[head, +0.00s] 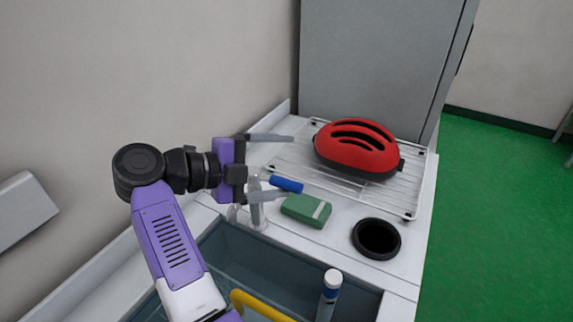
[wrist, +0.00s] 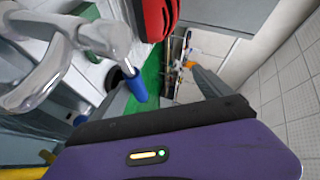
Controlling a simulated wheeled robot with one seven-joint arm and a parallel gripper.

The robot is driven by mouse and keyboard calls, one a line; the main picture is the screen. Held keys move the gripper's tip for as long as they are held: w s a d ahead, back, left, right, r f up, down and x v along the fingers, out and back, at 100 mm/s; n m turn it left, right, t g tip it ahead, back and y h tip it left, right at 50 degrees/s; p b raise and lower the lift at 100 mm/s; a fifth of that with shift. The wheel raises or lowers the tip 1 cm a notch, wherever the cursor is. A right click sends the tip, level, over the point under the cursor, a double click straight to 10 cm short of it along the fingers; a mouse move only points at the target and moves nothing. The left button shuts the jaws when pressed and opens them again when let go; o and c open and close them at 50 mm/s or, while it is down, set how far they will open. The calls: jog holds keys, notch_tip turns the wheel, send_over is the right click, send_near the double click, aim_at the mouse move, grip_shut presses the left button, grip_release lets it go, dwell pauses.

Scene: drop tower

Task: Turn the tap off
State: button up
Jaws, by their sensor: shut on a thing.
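The chrome tap (head: 257,211) stands at the back rim of the sink (head: 250,257), and it shows large and close in the wrist view (wrist: 55,62). Its lever ends in a blue grip (head: 286,184), which also shows in the wrist view (wrist: 134,86). My gripper (head: 280,166) is at the tap, its two grey fingers spread on either side of the blue grip. The grip lies close to one finger; contact with the other finger cannot be made out. Whether water runs cannot be seen.
A red helmet (head: 345,151) rests on a white wire rack (head: 411,201). A green sponge (head: 306,210) lies close beside the tap. A round black opening (head: 376,238) is further right.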

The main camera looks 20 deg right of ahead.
jog(key=shift+r+v, duration=0.25)
jog(key=shift+v, duration=1.35)
jog(key=c, duration=0.3)
jog(key=shift+w+d+f, duration=0.1)
jog(key=shift+d+f, duration=0.05)
jog(key=shift+f, duration=0.05)
jog(key=shift+c, duration=0.2)
jog(key=shift+f, duration=0.1)
